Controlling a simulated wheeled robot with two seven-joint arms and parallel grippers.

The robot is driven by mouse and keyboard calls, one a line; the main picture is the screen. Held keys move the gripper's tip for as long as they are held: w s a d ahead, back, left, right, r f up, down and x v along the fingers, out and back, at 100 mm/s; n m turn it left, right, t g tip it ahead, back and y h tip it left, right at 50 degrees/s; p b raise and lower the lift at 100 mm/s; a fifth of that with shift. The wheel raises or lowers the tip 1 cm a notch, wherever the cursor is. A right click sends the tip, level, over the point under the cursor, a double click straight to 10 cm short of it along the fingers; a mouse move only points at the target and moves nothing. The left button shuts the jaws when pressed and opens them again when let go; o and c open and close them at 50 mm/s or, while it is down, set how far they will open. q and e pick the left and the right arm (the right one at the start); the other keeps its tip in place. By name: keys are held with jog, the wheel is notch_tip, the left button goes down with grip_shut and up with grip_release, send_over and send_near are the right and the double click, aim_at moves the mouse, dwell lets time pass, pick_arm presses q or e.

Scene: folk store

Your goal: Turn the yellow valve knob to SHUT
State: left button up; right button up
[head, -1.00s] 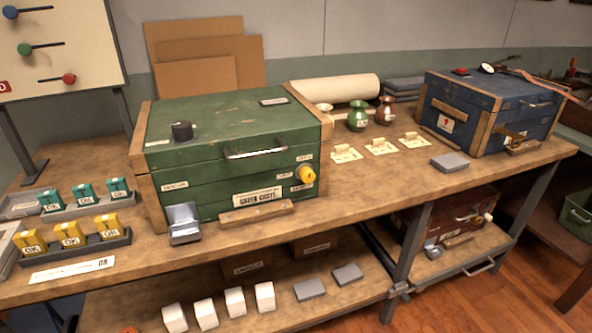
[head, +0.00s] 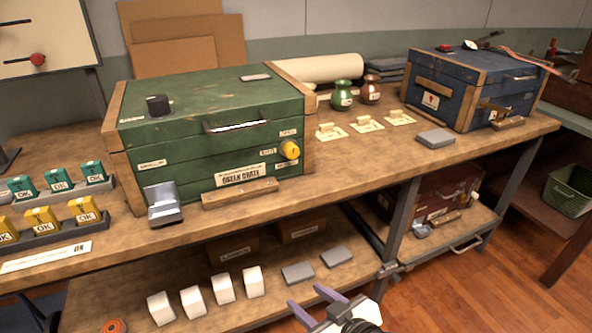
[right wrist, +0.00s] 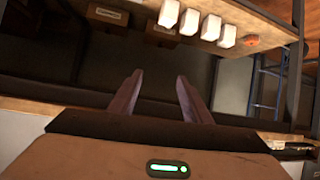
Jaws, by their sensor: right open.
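The yellow valve knob (head: 290,150) sticks out of the front of the green crate (head: 190,130), near its right end. Small pale labels (head: 289,132) sit above and to the left of the knob, too small to read, so its setting is unclear. My right gripper (head: 303,297) is at the bottom of the head view, open and empty. It is well below the knob and in front of the lower shelf. Its two fingers, apart with nothing between, also show in the right wrist view (right wrist: 160,77). The knob is not in the right wrist view. My left gripper is not in view.
A wooden bar (head: 239,194) and a metal-grey box (head: 163,203) project at the crate's front. A grey block (head: 435,138) and a blue crate (head: 470,90) stand to the right on the bench (head: 350,165). White blocks (head: 223,288) stand on the lower shelf.

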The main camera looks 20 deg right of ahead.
jog(key=w+d+r+t+h+b, duration=0.1)
jog(key=w+d+r+t+b, duration=0.3)
jog(key=w+r, duration=0.6)
jog(key=t+h+b, duration=0.1)
jog(key=t+b, duration=0.1)
send_near(293, 154)
jog(key=shift+m, duration=0.4)
jog(key=w, duration=0.7)
jog(key=shift+b, duration=0.3)
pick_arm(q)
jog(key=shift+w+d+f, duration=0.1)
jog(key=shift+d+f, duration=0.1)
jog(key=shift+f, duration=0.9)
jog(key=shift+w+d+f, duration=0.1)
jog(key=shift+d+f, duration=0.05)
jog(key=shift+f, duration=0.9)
pick_arm(e)
jog(key=shift+w, duration=0.5)
jog(key=shift+c, duration=0.3)
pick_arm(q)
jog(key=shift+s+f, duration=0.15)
pick_arm(e)
jog(key=c, duration=1)
